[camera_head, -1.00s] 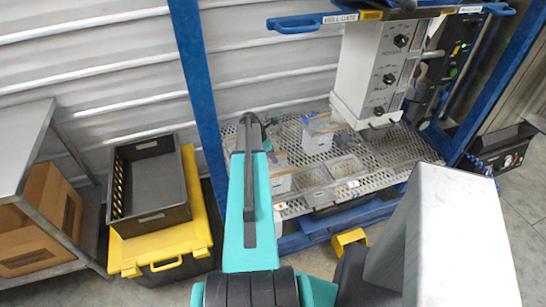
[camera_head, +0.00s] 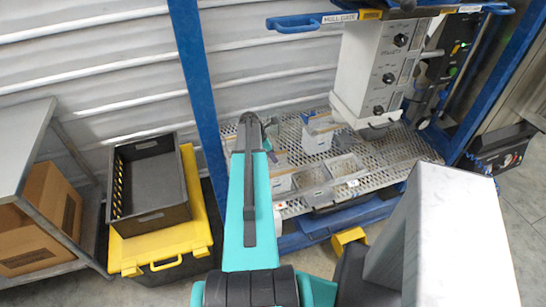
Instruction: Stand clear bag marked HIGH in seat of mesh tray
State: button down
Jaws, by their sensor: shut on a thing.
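The mesh tray (camera_head: 398,152) is a pale perforated shelf low in the blue frame, right of my arm. Grey open-topped seats (camera_head: 312,176) stand in its front middle. A pale bag-like item with blue and tan edges (camera_head: 318,138) stands toward the back of the tray. Another pale item (camera_head: 282,184) stands at the left, close beside my teal arm. No HIGH marking is readable, so I cannot tell which is the clear bag marked HIGH. My teal arm reaches up to the tray's left end. My gripper is hidden behind it, as is anything it holds.
A grey hopper unit with knobs (camera_head: 378,70) hangs above the tray's back right. Blue posts (camera_head: 199,85) flank the tray. A black crate (camera_head: 152,180) sits on a yellow-lidded case (camera_head: 165,245) at left. A metal table (camera_head: 22,140) stands over a cardboard box (camera_head: 40,215).

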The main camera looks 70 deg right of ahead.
jog(key=shift+f, duration=0.5)
dwell(0.3)
jog(key=c, duration=1.9)
grip_release()
jog(key=shift+o, duration=0.2)
jog(key=shift+r, duration=0.1)
jog(key=shift+b+v, duration=1.8)
jog(key=shift+v, duration=5)
jog(key=shift+s+a, duration=0.1)
